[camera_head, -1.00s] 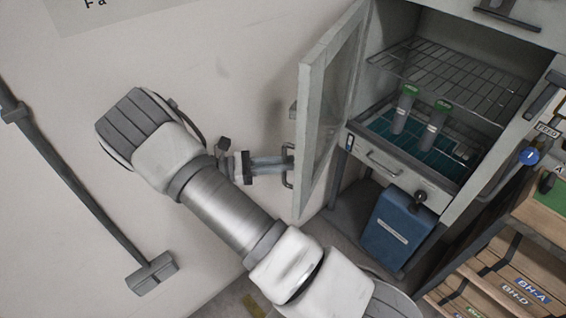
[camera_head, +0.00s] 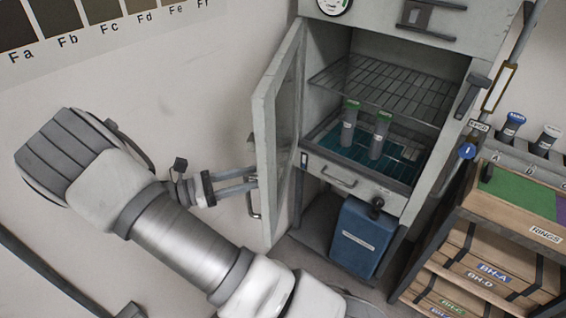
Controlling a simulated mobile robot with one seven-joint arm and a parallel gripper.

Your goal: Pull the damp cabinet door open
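The damp cabinet (camera_head: 407,28) is a grey upright unit at the right of centre. Its door (camera_head: 265,150), a pale frame with a glass pane, stands wide open, swung out to the left. The door handle (camera_head: 253,207) is a vertical metal bar on the door's outer left face. My gripper (camera_head: 250,184) is at the upper part of this handle, with its two thin fingers reaching to the bar. Whether the fingers are closed on the bar or only around it is too small to tell.
Inside are a wire shelf (camera_head: 385,85) and two green-capped tubes (camera_head: 349,128) (camera_head: 380,135) above a drawer (camera_head: 352,183). A blue box (camera_head: 355,240) sits below. A rack of wooden boxes (camera_head: 500,265) stands close at right. A wall lies behind the door and my arm.

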